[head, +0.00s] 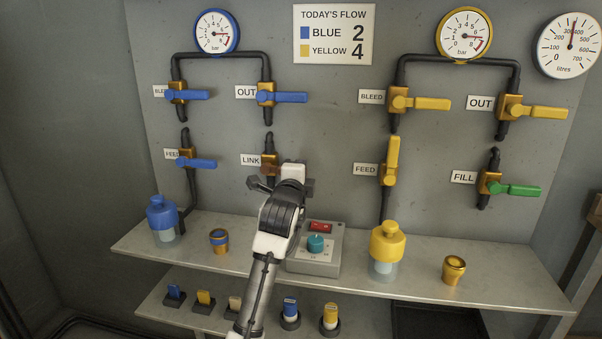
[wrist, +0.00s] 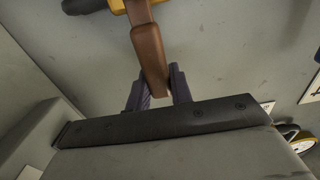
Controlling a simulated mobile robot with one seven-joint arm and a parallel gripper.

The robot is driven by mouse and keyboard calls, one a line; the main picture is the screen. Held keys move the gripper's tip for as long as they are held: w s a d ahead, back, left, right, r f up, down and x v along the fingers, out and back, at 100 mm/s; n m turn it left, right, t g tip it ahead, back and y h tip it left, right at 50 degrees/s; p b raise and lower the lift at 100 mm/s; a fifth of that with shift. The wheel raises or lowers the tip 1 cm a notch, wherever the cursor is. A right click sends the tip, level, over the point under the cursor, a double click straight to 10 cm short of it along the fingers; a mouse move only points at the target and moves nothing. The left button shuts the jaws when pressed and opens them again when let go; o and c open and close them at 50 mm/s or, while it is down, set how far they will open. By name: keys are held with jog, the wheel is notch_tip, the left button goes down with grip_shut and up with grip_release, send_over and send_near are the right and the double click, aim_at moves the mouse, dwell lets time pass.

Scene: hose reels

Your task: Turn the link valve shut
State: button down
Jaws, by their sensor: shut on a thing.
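The link valve (head: 268,168) is on the wall panel right of its LINK label (head: 251,160), mostly hidden behind my arm in the head view. In the wrist view its brown lever (wrist: 149,55) reaches down from the brass valve body (wrist: 122,5). My gripper (wrist: 158,90) is shut on the lower end of the lever, one dark finger on each side. In the head view my gripper (head: 267,184) is at the valve, and its fingers are hard to make out there. The lever's angle to the pipe is not clear.
The blue FEED valve (head: 195,161) is to the left and the yellow FEED valve (head: 391,160) to the right. Below, the shelf (head: 215,265) carries a blue bottle (head: 163,220), a grey control box (head: 314,250) and a yellow bottle (head: 387,250). The panel between LINK and yellow FEED is clear.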

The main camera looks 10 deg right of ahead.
jog(key=shift+f, duration=0.1)
jog(key=c, duration=1.2)
grip_release()
jog(key=shift+c, duration=0.2)
jog(key=shift+s, duration=0.1)
jog(key=b+v, duration=0.1)
jog(key=v, duration=1.2)
jog(key=shift+s, duration=0.3)
jog(key=shift+a, duration=0.15)
